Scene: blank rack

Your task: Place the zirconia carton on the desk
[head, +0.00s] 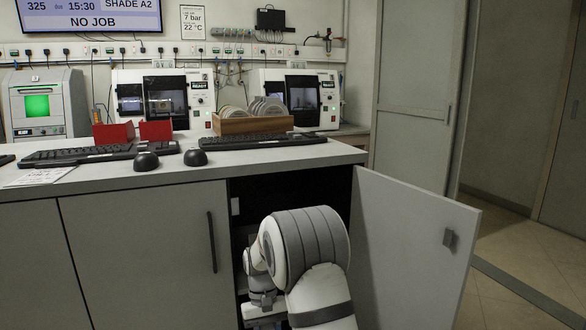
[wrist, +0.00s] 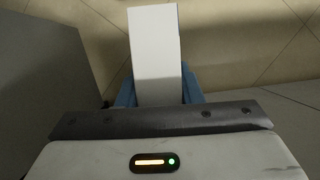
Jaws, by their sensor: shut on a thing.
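A white carton (wrist: 155,48) stands out from my gripper (wrist: 158,86) in the wrist view. The blue fingers are shut on its two sides. No label can be read on it, so I cannot tell from its face whether it is the zirconia carton. In the head view my arm bends down in front of the open cabinet under the desk (head: 300,159), and the fingers and carton are hidden there. The desk top is above the arm.
The cabinet door (head: 405,250) stands open to the right of my arm. Keyboards (head: 262,140), mice (head: 146,161), red holders (head: 113,133) and a wooden rack of discs (head: 252,124) occupy the desk. Its front strip and right corner are clear. Tiled floor shows below the carton.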

